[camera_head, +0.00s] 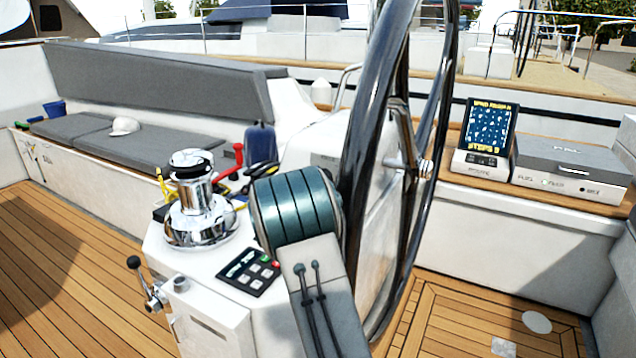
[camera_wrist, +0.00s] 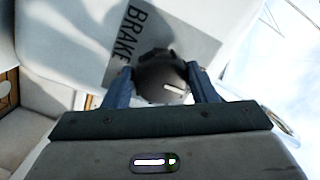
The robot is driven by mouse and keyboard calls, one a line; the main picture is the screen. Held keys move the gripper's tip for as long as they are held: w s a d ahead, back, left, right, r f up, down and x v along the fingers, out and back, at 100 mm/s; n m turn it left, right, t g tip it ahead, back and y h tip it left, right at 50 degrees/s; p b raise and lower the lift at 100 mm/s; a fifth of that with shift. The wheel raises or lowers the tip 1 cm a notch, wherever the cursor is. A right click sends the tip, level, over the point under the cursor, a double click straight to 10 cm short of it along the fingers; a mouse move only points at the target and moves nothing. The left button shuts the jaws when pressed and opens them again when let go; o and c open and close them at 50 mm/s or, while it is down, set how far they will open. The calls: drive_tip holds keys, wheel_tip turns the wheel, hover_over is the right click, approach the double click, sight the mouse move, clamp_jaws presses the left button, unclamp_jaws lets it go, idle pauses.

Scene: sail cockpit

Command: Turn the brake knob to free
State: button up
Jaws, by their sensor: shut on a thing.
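The brake knob (camera_wrist: 160,76) is a dark round knob with a short white mark on its face, in the wrist view. It stands on a grey plate (camera_wrist: 187,45) lettered BRAKE, fixed to a white surface. The white mark lies nearly level in the picture, on the right part of the knob's face. My gripper (camera_wrist: 161,84) has its two blue fingers on either side of the knob, shut on it. Neither the knob nor my fingertips can be made out in the head view.
A large black steering wheel (camera_head: 358,150) stands upright near the middle of the head view. A chrome winch (camera_head: 199,205) and a small button panel (camera_head: 250,271) are to its left. A screen (camera_head: 488,129) and a grey box (camera_head: 570,162) sit on the right bench.

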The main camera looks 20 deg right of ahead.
drive_tip(key=o, duration=1)
drive_tip(key=shift+d, duration=0.1)
drive_tip(key=shift+c, duration=0.2)
drive_tip(key=shift+s, duration=0.1)
drive_tip(key=f+v, duration=0.1)
drive_tip(key=v, duration=1.2)
drive_tip(key=shift+s+a+r, duration=0.25)
drive_tip(key=shift+a+r, duration=0.1)
drive_tip(key=shift+r, duration=0.15)
